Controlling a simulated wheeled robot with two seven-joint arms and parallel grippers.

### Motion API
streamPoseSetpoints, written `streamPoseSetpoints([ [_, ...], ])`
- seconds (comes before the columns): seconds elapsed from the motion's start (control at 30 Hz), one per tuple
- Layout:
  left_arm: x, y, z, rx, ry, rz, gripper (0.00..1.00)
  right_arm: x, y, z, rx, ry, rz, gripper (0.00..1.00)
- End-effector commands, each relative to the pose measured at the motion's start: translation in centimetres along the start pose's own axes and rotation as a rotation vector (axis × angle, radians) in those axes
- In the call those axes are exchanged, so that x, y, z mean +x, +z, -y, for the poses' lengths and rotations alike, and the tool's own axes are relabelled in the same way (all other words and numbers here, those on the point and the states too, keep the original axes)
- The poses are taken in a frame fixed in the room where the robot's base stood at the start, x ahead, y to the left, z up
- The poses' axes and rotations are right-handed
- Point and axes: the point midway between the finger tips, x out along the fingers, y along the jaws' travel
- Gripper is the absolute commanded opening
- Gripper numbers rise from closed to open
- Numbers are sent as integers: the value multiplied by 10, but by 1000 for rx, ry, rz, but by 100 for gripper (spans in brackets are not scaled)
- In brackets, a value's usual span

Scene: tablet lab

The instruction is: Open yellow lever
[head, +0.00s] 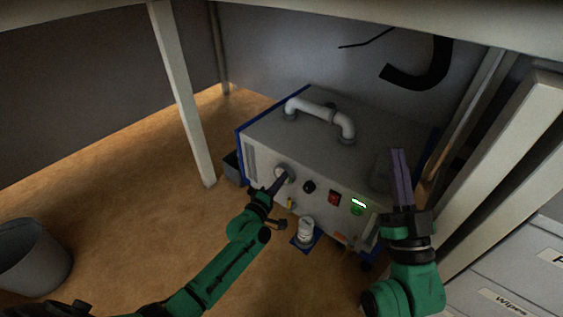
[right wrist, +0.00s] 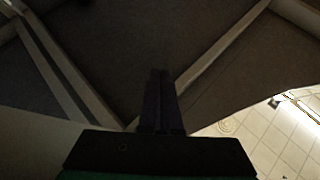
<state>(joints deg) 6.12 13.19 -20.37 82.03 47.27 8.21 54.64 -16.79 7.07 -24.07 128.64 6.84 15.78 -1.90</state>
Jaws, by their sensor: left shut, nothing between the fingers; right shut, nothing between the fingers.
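A grey machine with blue edges (head: 262,121) stands on the floor under a table. A small yellow piece (head: 290,204), which looks like the yellow lever, shows low on its front panel; its exact position is too small to tell. My left gripper (head: 281,178) is shut and empty, its tips at or close to a round grey fitting (head: 286,170) above and left of the yellow piece. My right gripper (head: 398,153) is shut and empty, pointing up in front of the machine's right end. Its closed fingers also show in the right wrist view (right wrist: 159,75).
The panel carries a black knob (head: 309,187), a red switch (head: 334,197) and a green-lit display (head: 358,205). A white fitting (head: 305,229) stands below the panel. Table legs (head: 181,95) flank the machine. A grey bin (head: 35,256) is at left. Floor between is clear.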

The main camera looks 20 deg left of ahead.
Motion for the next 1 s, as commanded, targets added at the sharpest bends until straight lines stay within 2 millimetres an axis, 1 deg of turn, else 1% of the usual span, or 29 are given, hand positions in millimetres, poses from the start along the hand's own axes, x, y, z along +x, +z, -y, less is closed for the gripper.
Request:
streamPoseSetpoints([
  [0.03,0,0,-3,0,0,0,0,-5,10,0,8,5,37,0],
  [0.2,1,0,-7,0,0,0,0,-27,47,0,41,24,161,0],
  [0.37,2,0,-11,0,0,0,0,-51,78,2,70,41,275,0],
  [0.5,2,0,-16,0,0,-1,0,-75,103,4,96,54,374,0],
  [0.67,3,0,-20,0,0,-1,0,-105,128,9,127,69,487,0],
  [0.8,4,0,-25,0,0,-1,0,-133,148,14,154,82,584,0],
  [1.0,4,0,-30,0,0,-1,0,-176,171,24,194,98,719,0],
])
